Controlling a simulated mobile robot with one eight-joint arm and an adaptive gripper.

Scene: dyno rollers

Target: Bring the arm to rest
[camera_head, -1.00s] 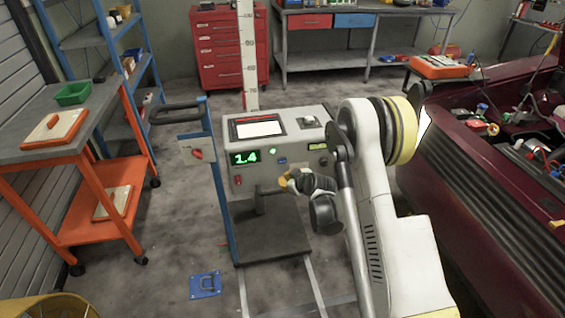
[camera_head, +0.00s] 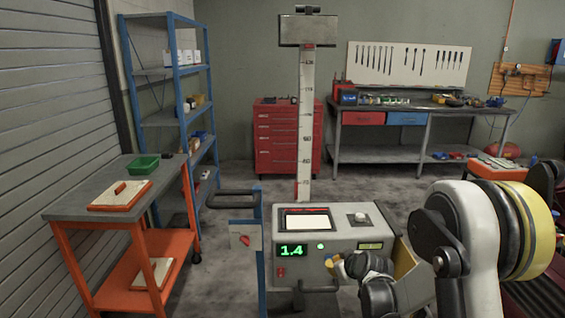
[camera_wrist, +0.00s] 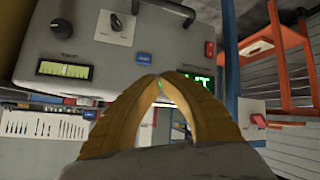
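My arm (camera_head: 480,235) reaches in from the right in the head view, bent, with its wrist low in front of the grey console (camera_head: 340,222). My gripper (camera_head: 336,266) is just right of the console's green "1.4" display. In the wrist view my gripper (camera_wrist: 158,78) has its two yellow fingers with their tips together and nothing visible held. The console front fills the upper left of that view, with a blue button (camera_wrist: 144,57) near the fingertips. I cannot tell whether the fingers touch the console.
An orange cart (camera_head: 95,212) with a green tray (camera_head: 143,165) stands at left, beside a blue shelf (camera_head: 172,120). A red tool cabinet (camera_head: 285,140) and a workbench (camera_head: 400,150) line the back wall. A car part (camera_head: 545,175) shows at right. Floor behind the console is clear.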

